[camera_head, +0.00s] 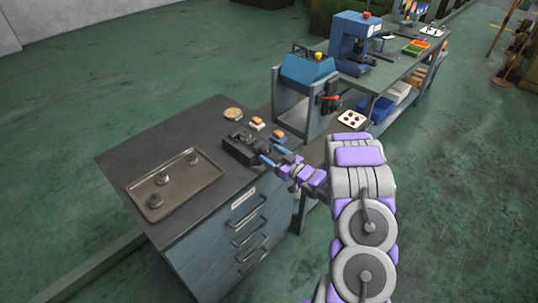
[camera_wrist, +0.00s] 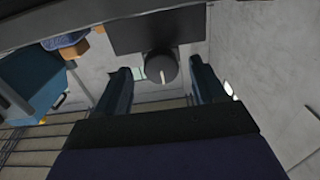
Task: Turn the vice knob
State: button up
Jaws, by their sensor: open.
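The vice (camera_head: 238,148) is a dark block near the right edge of the grey cabinet top. Its knob (camera_wrist: 161,68) is round and dark with a pale line on its face, and shows in the wrist view below a dark block of the vice. My gripper (camera_head: 273,154) is open at the vice's right end. In the wrist view its two dark blue fingers stand left and right of the knob, with a visible gap on each side. In the head view the knob is hidden or too small to make out.
A metal tray (camera_head: 207,172) with several small round parts lies on the cabinet top (camera_head: 130,160). A round tan disc (camera_head: 233,113) and small orange-and-white pieces (camera_head: 257,123) lie near the vice. A blue machine (camera_head: 307,70) stands behind, beside a long workbench.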

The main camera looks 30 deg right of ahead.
jog(key=shift+x, duration=0.9)
jog(key=c, duration=1.1)
